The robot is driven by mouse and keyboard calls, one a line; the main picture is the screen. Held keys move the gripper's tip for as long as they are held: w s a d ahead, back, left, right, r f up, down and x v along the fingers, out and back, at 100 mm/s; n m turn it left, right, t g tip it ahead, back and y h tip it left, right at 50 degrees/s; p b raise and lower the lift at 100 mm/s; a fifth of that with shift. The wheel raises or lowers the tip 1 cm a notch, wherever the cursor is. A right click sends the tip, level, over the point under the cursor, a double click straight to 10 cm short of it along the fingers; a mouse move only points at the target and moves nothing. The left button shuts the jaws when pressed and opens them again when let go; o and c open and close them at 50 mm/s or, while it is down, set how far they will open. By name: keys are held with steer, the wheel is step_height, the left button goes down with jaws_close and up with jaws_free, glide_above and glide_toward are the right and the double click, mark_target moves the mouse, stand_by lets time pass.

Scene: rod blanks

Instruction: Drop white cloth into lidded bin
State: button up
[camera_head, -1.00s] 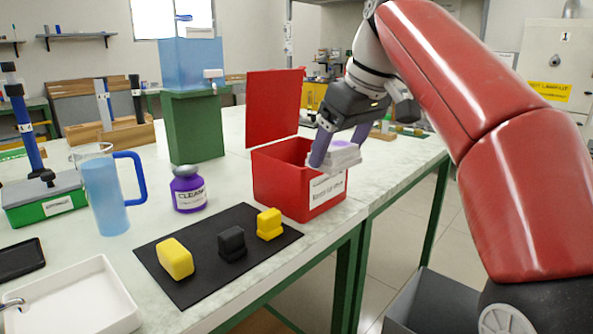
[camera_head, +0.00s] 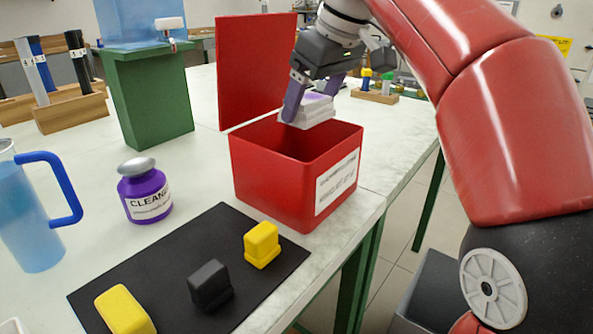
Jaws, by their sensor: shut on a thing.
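The white cloth (camera_head: 308,113) is a folded stack with a purple tint on top. My gripper (camera_head: 314,98) is shut on it and holds it above the back part of the red bin's opening. The red lidded bin (camera_head: 275,180) stands on the table with its lid (camera_head: 254,68) raised upright at the back left. A white label (camera_head: 337,184) is on the bin's right side. The inside I can see looks empty, but the bin's floor is hidden by its front wall.
A purple cleaner bottle (camera_head: 145,193) stands left of the bin. A black mat (camera_head: 168,268) in front holds yellow blocks (camera_head: 262,243) and a black block (camera_head: 210,286). A blue pitcher (camera_head: 30,215) and a green stand (camera_head: 147,100) are at the left.

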steer(key=shift+f+b, duration=1)
steer(key=shift+f, duration=0.45)
steer(key=o, duration=1)
steer(key=shift+c, duration=0.2)
steer(key=p+v, duration=0.3)
steer(key=v, duration=0.5)
steer(key=shift+f, duration=0.1)
